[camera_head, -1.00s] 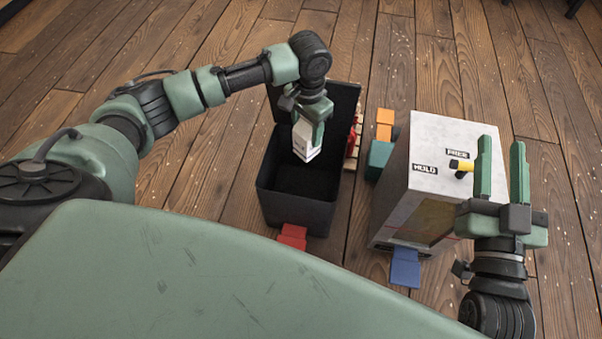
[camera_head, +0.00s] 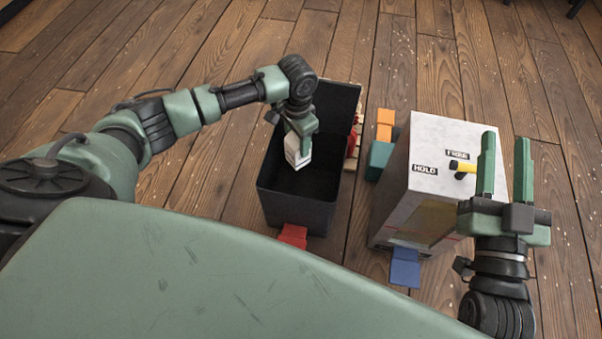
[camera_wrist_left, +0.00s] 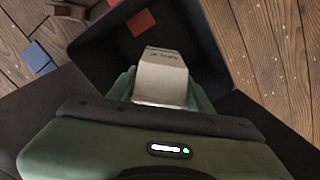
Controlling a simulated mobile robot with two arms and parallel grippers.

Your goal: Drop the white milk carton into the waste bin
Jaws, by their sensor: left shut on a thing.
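A white milk carton (camera_head: 297,152) is held in my left gripper (camera_head: 302,132), whose fingers are shut on it. The carton hangs tilted over the opening of the black waste bin (camera_head: 296,212), whose lid stands open at the back. The left wrist view shows the carton (camera_wrist_left: 162,78) between the green fingers, with the dark bin (camera_wrist_left: 95,60) beyond it. I cannot tell exactly how far the carton is below the rim. My right gripper (camera_head: 504,170) is open and empty, pointing up in front of the white box.
A white box (camera_head: 440,135) with HOLD and FREE labels, a yellow-tipped lever (camera_head: 462,166) and a blue pedal (camera_head: 405,270) stands right of the bin. A red pedal (camera_head: 292,236) juts from the bin's front. Orange and teal blocks (camera_head: 381,150) lie between them. Floor left of the bin is clear.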

